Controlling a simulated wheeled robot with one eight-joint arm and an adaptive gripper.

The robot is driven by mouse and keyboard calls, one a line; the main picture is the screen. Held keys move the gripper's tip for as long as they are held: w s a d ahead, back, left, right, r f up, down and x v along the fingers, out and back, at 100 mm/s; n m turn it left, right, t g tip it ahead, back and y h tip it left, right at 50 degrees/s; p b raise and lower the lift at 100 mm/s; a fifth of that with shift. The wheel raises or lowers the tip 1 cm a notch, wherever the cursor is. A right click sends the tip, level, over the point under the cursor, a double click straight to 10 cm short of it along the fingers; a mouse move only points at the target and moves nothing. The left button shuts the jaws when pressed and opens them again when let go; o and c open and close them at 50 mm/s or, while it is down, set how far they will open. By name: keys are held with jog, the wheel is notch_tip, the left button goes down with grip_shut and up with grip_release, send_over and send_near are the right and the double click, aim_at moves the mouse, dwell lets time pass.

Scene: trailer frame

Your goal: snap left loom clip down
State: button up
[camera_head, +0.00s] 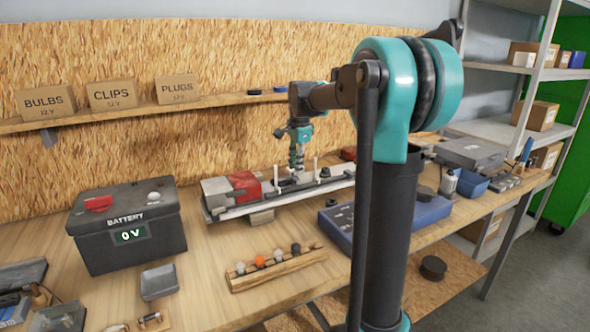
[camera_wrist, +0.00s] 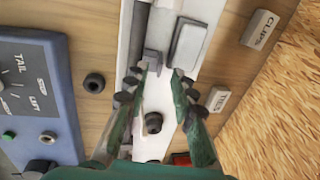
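The trailer frame, a long pale rail (camera_head: 228,211), lies along the workbench, with thin white uprights (camera_head: 276,176) on it near my gripper. My gripper (camera_head: 297,172) points down over the middle of the frame. In the wrist view my gripper (camera_wrist: 157,76) has its two green fingers apart with a clear gap. A small grey clip-like piece (camera_wrist: 152,62) shows on the white rail near the left fingertip. I cannot tell whether they touch, or whether it is the left loom clip. A dark round knob (camera_wrist: 153,122) lies between the fingers, lower down.
A wooden holder (camera_head: 275,275) with small bulbs is in front. A blue control box (camera_head: 340,222) stands front right of the frame. A shelf (camera_head: 130,111) with labelled boxes runs along the back wall.

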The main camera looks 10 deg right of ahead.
jog(key=shift+w+f, duration=0.1)
jog(key=shift+f, duration=0.7)
grip_shut()
